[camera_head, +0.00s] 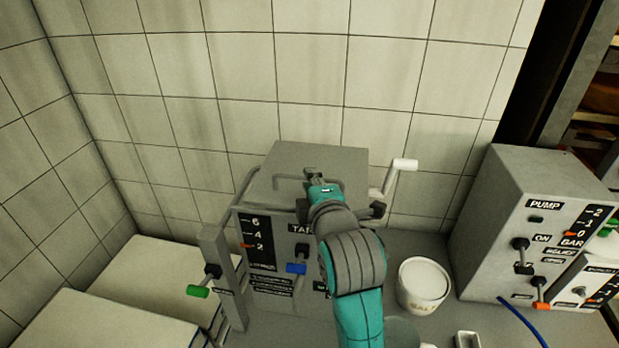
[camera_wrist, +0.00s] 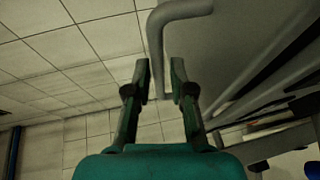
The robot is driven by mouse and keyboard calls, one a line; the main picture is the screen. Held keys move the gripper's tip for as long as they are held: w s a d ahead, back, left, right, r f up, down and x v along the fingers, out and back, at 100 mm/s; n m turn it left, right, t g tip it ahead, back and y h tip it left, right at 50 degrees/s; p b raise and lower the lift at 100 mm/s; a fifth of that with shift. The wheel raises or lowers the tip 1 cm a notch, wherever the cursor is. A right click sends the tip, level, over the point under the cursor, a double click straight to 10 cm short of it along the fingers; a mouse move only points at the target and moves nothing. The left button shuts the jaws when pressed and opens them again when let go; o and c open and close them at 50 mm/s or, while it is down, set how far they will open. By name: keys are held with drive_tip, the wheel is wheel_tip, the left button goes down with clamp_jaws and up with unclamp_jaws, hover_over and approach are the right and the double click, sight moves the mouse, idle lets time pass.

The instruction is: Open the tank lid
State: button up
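The grey tank (camera_head: 270,225) stands against the tiled wall in the head view, with a scale and a partly hidden label on its front. Its flat grey lid (camera_head: 318,158) lies level on top. A bent grey bar handle (camera_head: 282,179) is on the lid. My gripper (camera_head: 313,174) is over the lid at this handle. In the wrist view the handle (camera_wrist: 182,10) bends down and runs between the two fingers of my gripper (camera_wrist: 161,80). The fingers are apart, with a gap beside the bar. My arm hides part of the tank's front.
A white crank (camera_head: 402,166) sticks out right of the tank. A white tub (camera_head: 423,284) stands on the bench. A grey pump box (camera_head: 525,215) is further right. A green-handled valve (camera_head: 200,290) is at the left, beside pale blocks (camera_head: 150,285).

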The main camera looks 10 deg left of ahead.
drive_tip(key=shift+x, duration=0.9)
clamp_jaws()
